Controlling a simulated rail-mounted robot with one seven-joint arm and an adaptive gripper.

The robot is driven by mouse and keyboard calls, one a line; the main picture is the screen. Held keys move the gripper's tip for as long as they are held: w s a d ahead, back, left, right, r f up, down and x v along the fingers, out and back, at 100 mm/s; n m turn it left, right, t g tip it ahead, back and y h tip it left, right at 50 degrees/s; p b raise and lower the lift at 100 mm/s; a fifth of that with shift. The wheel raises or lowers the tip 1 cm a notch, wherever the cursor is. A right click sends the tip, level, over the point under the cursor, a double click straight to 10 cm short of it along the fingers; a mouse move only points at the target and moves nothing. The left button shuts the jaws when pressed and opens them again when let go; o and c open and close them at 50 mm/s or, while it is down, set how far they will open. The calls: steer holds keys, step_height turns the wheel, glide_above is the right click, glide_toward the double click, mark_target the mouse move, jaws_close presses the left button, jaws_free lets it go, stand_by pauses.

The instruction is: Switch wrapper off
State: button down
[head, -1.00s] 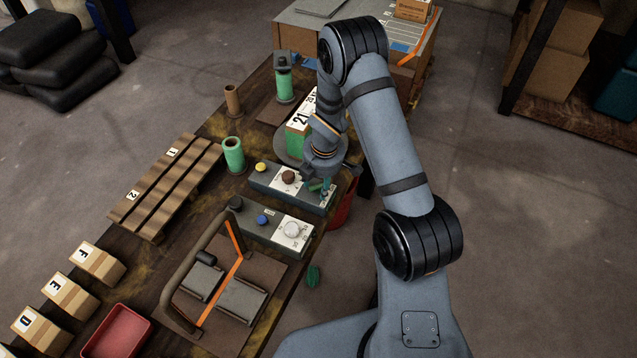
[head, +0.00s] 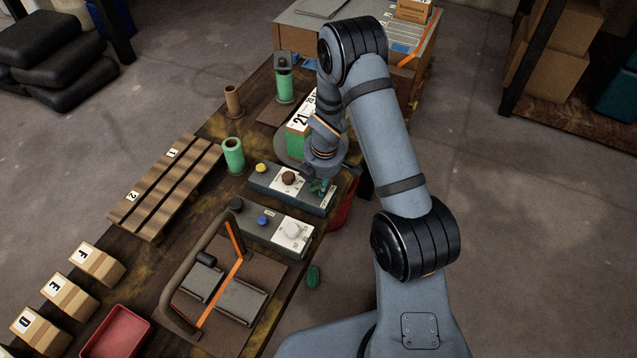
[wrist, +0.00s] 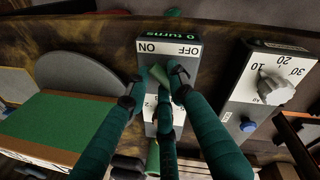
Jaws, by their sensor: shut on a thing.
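The wrapper's grey control box (head: 264,181) stands at the table's right edge, with a yellow button and a brown knob. In the wrist view its end panel (wrist: 190,62) carries ON and OFF labels and a green "0 turns" display, all upside down; OFF is on the right. My gripper (head: 321,187) is at this end of the box.
A second control box (head: 264,226) with a blue button and white dial stands nearer. Behind the wrapper box, a green box labelled 21 (head: 298,146) rests on the round turntable (wrist: 68,70). A green roll (head: 233,154) stands left.

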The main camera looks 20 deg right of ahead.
steer(key=shift+f+b, duration=0.2)
steer(key=shift+b, duration=0.1)
steer(key=shift+f+m+b, duration=0.15)
steer(key=shift+m+b, duration=0.45)
steer(key=shift+b, duration=0.5)
steer(key=m+b, duration=0.1)
steer(key=b, duration=0.1)
steer(key=shift+f+h+b, duration=0.1)
steer(key=shift+h+b, duration=0.2)
steer(key=shift+b, duration=0.05)
steer(key=m+b, duration=0.5)
steer(key=shift+s+h, duration=0.15)
steer(key=shift+h, duration=0.25)
steer(key=m+b, duration=0.2)
steer(key=m, duration=0.1)
steer(key=m+g+b, duration=0.1)
steer(key=m, duration=0.1)
steer(key=shift+s+r+h, duration=0.1)
steer(key=shift+r+h, duration=0.2)
steer(key=shift+h, duration=0.1)
steer(key=m+g+b, duration=0.1)
steer(key=m, duration=0.4)
steer(key=shift+s+a+r+b, duration=0.1)
steer(key=shift+a+b, duration=0.05)
steer(key=shift+b, duration=0.25)
steer(key=shift+m, duration=0.4)
steer(key=c, duration=1.6)
jaws_free()
